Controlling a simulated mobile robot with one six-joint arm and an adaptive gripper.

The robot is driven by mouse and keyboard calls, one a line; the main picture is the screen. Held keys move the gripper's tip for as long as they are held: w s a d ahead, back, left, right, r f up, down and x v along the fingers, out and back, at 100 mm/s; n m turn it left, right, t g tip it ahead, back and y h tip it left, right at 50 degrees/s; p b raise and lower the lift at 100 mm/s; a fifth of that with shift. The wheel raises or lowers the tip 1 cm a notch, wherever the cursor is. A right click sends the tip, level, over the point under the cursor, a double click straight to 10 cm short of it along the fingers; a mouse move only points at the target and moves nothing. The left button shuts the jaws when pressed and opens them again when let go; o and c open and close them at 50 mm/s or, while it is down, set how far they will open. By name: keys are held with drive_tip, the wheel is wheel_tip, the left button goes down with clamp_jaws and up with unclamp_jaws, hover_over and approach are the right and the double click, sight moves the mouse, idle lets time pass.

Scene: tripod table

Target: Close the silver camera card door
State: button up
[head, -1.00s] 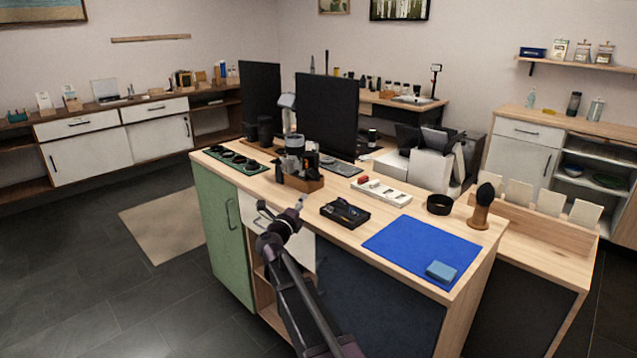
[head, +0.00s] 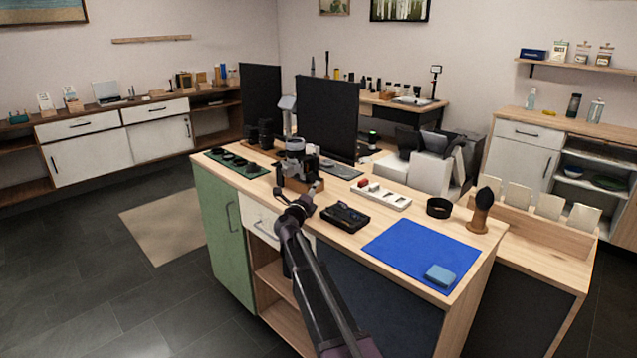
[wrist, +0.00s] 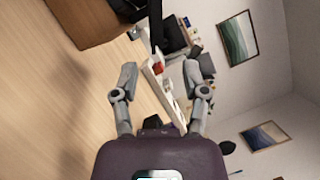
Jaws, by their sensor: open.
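A silver-and-black object (head: 293,146), which looks like the silver camera, stands at the wooden tray (head: 315,187) on the counter. Its card door cannot be made out at this size. My gripper (head: 304,196) is just in front of the tray and covers part of it. In the wrist view my gripper (wrist: 162,82) is open, its two grey fingers wide apart with nothing held between them. A brown wooden block or tray side (wrist: 108,16) shows at the top of the wrist view; the camera is not clearly seen there.
A black tray (head: 345,215) lies right of my gripper, with a white tray (head: 382,194) behind it. A green mat with round dark items (head: 237,163) is to the left. A monitor (head: 327,115) stands behind. A blue mat (head: 410,248) covers the right front.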

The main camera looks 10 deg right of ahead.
sight(321, 180)
drive_tip(key=shift+p+x, duration=0.3)
drive_tip(key=shift+x, duration=2.1)
clamp_jaws()
drive_tip(key=shift+a, duration=0.3)
drive_tip(key=shift+d+r, duration=0.1)
drive_tip(key=shift+d, duration=0.15)
